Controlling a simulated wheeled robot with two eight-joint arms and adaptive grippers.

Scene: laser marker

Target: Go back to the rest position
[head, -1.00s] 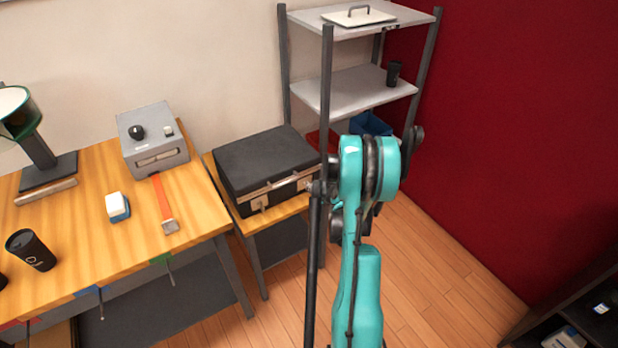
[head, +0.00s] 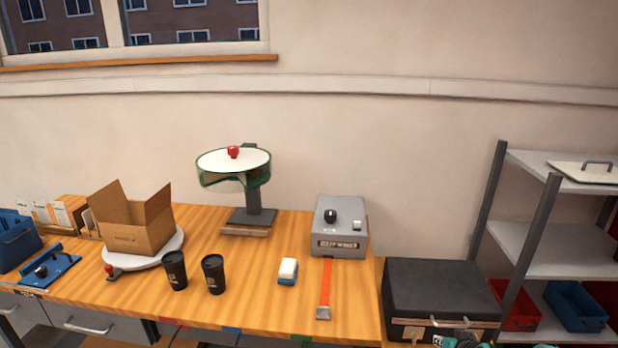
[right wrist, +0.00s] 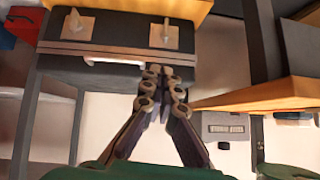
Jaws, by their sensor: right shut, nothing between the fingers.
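My right gripper (right wrist: 161,73) shows in the right wrist view with its two dark fingers together at the tips, empty. Beyond its fingertips is the black case (right wrist: 110,65) with its latches and handle; that view looks turned over. In the head view only small teal parts of my right arm show at the bottom edge, in front of the black case (head: 440,285). Whether the fingers touch the case cannot be told. My left gripper is in neither current view.
The long wooden workbench (head: 240,305) holds a cardboard box (head: 140,235), two black cups (head: 174,270) (head: 213,273), a blue-white block (head: 288,271), a grey machine (head: 340,228) and a lamp-like stand (head: 252,195). A metal shelf (head: 550,240) with red and blue bins stands right.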

